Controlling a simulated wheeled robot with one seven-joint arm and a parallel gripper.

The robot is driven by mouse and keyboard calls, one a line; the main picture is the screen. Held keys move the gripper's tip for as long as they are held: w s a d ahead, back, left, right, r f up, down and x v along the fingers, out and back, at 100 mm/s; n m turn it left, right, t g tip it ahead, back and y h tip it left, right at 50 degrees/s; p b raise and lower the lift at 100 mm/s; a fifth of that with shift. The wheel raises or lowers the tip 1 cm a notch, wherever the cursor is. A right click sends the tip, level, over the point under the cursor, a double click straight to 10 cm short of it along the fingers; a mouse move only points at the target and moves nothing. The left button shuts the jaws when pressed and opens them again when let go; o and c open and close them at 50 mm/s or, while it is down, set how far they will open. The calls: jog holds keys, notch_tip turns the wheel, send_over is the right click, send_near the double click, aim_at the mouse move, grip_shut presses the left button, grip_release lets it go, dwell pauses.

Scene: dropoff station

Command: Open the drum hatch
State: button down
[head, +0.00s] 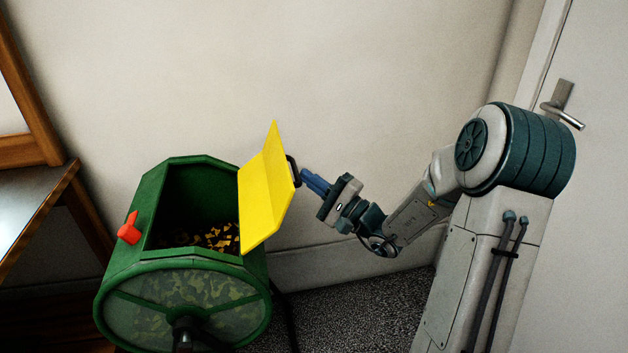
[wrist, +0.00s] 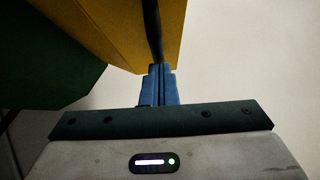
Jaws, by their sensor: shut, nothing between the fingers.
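The green drum (head: 185,300) stands at the lower left in the head view. Its yellow hatch (head: 264,190) stands swung up on the right side of the opening, and dark contents with yellow bits show inside. A black handle (head: 293,170) is on the hatch's outer face. My gripper (head: 305,178) is at the handle, its blue fingers shut with nothing between them. In the wrist view the fingers (wrist: 158,72) end at the hatch (wrist: 135,30) by the dark handle (wrist: 153,30). Whether they touch it I cannot tell. A red latch (head: 129,229) sits left of the opening.
A table (head: 35,205) with a wood-framed thing on it stands at the left. A wall (head: 340,80) is behind the drum. A door with a metal handle (head: 563,112) is at the right. Dark speckled floor (head: 350,310) lies free right of the drum.

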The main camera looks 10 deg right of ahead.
jog(key=w+d+f+b+v, duration=0.1)
jog(key=w+v, duration=0.1)
jog(key=v, duration=1.1)
jog(key=shift+d, duration=0.25)
